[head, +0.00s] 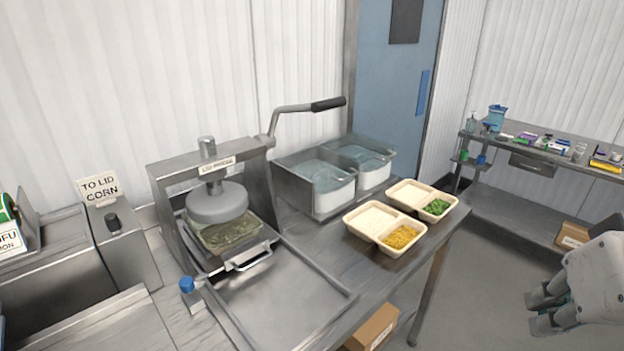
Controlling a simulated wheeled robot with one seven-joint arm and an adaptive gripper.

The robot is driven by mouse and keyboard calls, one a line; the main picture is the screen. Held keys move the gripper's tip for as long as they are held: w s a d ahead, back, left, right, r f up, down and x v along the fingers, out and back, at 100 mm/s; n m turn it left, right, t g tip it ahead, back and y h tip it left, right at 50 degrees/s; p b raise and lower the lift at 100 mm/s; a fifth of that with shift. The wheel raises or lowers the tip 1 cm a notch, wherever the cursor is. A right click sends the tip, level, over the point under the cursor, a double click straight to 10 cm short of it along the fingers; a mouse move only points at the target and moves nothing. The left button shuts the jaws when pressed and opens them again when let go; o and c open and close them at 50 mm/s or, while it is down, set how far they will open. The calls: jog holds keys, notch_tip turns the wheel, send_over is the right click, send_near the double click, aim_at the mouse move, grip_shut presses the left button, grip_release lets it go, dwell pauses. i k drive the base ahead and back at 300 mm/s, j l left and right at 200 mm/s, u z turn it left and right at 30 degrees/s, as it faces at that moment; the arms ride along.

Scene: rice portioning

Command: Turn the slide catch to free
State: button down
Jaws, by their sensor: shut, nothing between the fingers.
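A small blue-topped knob on a grey metal block, which looks like the slide catch (187,285), stands at the front left corner of the press's slide frame. Which way it is turned cannot be told. The lid press (165,180) has a round grey plate (217,203) above a clear tray with greenish contents (228,236). The slide's bar handle (249,262) is in front of that tray. My gripper (538,313) is at the far lower right, over the floor, shut and empty, far from the catch.
The press lever (328,103) is raised to the right. Two clear bins (315,190) and two filled meal trays (390,246) stand right of the press. A box marked TO LID CORN (112,222) is at left. A side bench (530,150) stands at the back right.

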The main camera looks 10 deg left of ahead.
aim_at(186, 283)
jog(key=u, duration=1.4)
jog(key=i+u, duration=0.35)
jog(key=i, duration=0.3)
